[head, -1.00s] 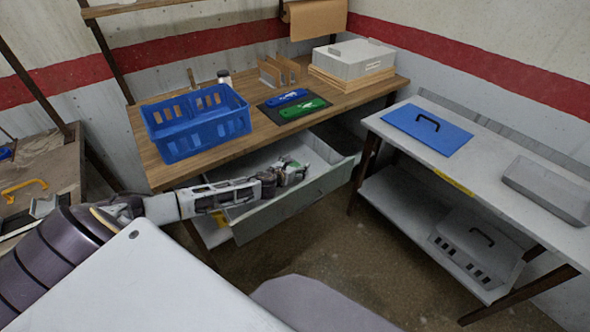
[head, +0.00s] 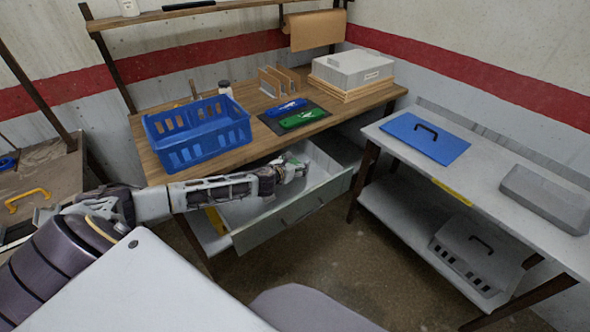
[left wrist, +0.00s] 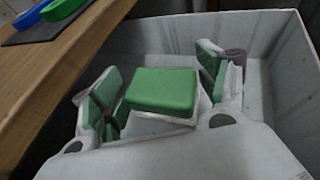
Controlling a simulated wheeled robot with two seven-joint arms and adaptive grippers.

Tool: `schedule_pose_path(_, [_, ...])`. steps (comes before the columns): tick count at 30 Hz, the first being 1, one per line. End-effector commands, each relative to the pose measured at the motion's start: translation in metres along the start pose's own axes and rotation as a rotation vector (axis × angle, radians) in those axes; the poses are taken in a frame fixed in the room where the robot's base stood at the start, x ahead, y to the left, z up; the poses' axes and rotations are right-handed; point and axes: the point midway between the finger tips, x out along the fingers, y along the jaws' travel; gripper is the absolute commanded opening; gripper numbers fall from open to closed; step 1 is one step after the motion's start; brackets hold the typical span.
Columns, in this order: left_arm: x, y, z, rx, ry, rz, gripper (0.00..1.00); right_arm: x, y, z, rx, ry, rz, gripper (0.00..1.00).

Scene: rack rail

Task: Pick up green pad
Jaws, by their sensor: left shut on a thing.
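The green pad (left wrist: 162,90) is a block with a green top and a white lower layer, seen in the left wrist view between the fingers of my left gripper (left wrist: 160,92). The gripper is shut on it. The fingers have green inner faces of their own. In the head view my left gripper (head: 300,167) is over the open drawer (head: 313,203); the pad is too small there to make out clearly. The drawer's pale walls surround the pad in the left wrist view. My right gripper is in neither view.
A blue basket (head: 198,138) stands on the wooden bench (head: 148,160) above the drawer. A dark mat (head: 268,122) holds a blue tool (head: 287,105) and a green tool (head: 303,119). A grey side table (head: 480,172) stands to the right.

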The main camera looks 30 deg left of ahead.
Motion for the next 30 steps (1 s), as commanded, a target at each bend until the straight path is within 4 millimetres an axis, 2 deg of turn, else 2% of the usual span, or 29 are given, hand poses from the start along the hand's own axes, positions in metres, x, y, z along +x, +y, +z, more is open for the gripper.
schedule_pose_path(3, [-0.007, 0.001, 0.018, 0.002, -0.002, 0.001, 0.51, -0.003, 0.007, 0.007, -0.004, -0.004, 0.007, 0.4])
schedule_pose_path(9, [-0.013, 0.0, 0.032, 0.001, -0.002, 0.0, 0.5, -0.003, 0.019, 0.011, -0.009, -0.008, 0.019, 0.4])
schedule_pose_path(14, [-0.014, 0.0, 0.035, 0.0, 0.0, 0.0, 0.5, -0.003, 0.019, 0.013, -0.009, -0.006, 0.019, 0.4])
schedule_pose_path(25, [-0.014, 0.0, 0.034, 0.0, 0.0, 0.001, 0.5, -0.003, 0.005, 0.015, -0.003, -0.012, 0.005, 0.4])
schedule_pose_path(30, [-0.014, 0.0, 0.034, 0.0, 0.0, 0.001, 0.5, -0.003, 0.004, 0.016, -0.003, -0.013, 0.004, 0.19])
